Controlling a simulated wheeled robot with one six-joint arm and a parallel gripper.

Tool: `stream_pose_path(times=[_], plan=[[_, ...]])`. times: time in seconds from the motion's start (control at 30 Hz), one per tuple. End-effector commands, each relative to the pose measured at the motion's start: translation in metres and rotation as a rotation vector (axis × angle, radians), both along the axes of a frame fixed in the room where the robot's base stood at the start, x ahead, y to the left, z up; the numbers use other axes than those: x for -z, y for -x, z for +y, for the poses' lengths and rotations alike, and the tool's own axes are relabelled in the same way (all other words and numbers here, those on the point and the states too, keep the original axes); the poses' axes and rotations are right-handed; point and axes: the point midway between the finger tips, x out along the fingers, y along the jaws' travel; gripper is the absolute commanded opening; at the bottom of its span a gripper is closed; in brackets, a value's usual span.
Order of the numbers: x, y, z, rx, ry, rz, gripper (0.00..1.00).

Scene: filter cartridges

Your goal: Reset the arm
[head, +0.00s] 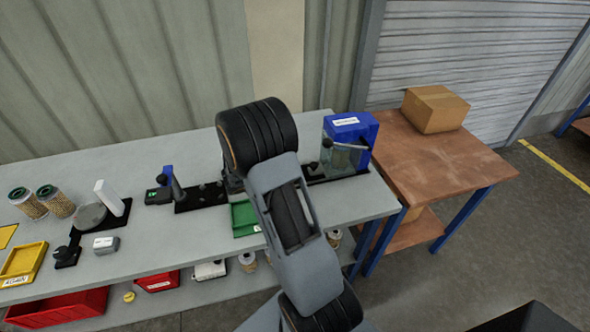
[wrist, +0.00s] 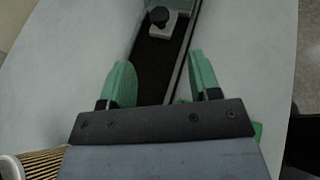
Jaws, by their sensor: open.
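My arm rises from the bottom of the head view and bends over the right part of the grey bench, and its links hide what lies behind them. My gripper (wrist: 161,88) shows in the wrist view with its two green fingers apart and nothing between them. It hangs above the bench top, over a black base plate (wrist: 157,58) that carries a grey block with a dark knob (wrist: 160,17). In the head view the gripper is hidden behind the arm.
The bench (head: 150,222) holds a green tray (head: 245,218), a blue machine (head: 352,130), filter cartridges (head: 55,201) and a yellow tray (head: 22,262). Red bins (head: 60,306) sit on the shelf below. A wooden table (head: 440,150) with a cardboard box (head: 435,108) adjoins at right.

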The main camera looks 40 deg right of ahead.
Motion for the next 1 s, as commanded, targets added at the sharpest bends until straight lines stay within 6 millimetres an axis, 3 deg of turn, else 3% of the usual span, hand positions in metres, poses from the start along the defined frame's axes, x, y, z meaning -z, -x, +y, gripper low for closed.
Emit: stream_pose_path(times=[0.23, 0.87, 0.93, 1.0], plan=[[-0.005, -0.001, 0.012, 0.000, -0.001, 0.001, 0.57], [-0.005, -0.001, 0.012, 0.000, -0.001, 0.001, 0.57], [-0.001, 0.001, 0.014, 0.032, -0.019, -0.054, 0.57], [0.012, 0.014, 0.020, 0.119, -0.075, -0.106, 0.57]])
